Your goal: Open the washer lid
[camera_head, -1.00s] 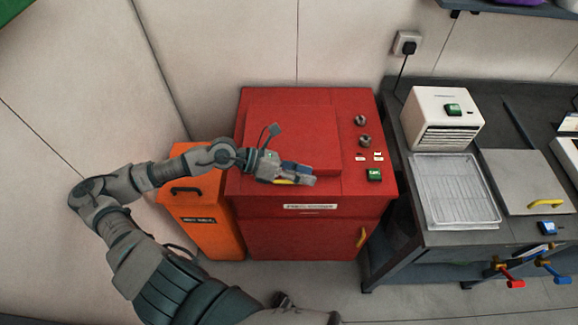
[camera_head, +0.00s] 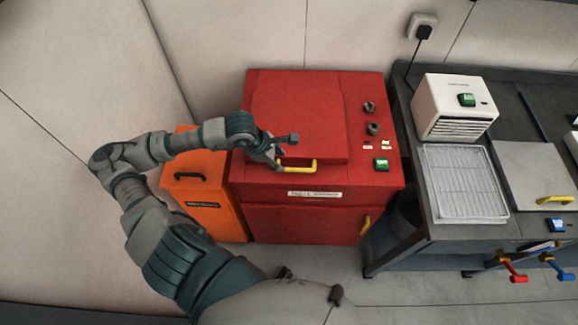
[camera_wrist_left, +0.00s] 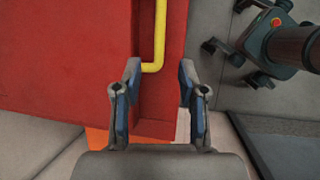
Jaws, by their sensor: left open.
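The red washer (camera_head: 330,215) stands against the wall in the head view, its lid (camera_head: 300,115) lying shut on top. A yellow handle (camera_head: 302,168) sits at the lid's front edge; it also shows in the left wrist view (camera_wrist_left: 160,35). My left gripper (camera_head: 279,160) is at the left end of this handle. In the left wrist view, my open left gripper (camera_wrist_left: 158,85) has the handle's bent end between its fingertips, close to the left finger. I cannot tell whether they touch. My right gripper is not in view.
An orange bin (camera_head: 215,215) stands left of the washer, under my left arm. The washer's right top carries dark knobs (camera_head: 373,128) and a green switch (camera_head: 381,164). A workbench (camera_head: 465,232) with a white appliance (camera_head: 454,107) and wire rack (camera_head: 463,182) stands to the right.

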